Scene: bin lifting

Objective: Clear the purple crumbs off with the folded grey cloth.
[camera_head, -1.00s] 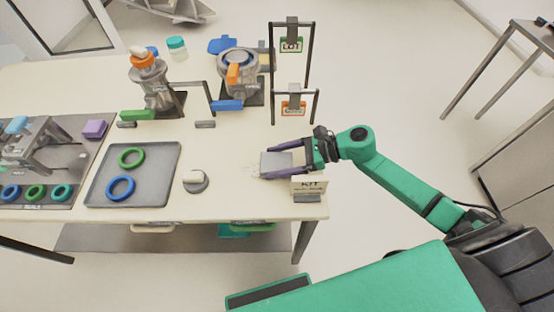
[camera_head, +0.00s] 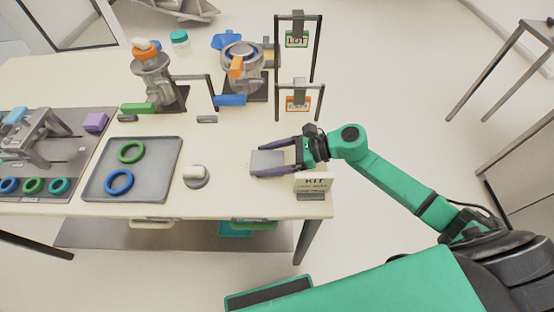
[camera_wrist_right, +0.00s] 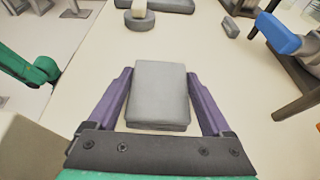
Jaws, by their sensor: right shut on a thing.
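The folded grey cloth (camera_head: 267,162) lies flat at the right end of the cream table, between the purple fingers of my right gripper (camera_head: 270,158). In the right wrist view the cloth (camera_wrist_right: 160,95) shows as a thick grey pad, with a finger of the right gripper (camera_wrist_right: 160,98) along each side. The gripper is shut on it, low over the tabletop. I cannot make out any purple crumbs now; any under the cloth are hidden. My left gripper is not in view.
A round grey piece with a white top (camera_head: 195,176) is left of the cloth. A grey tray (camera_head: 100,180) holds two rings. Bare table lies between the round piece and cloth.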

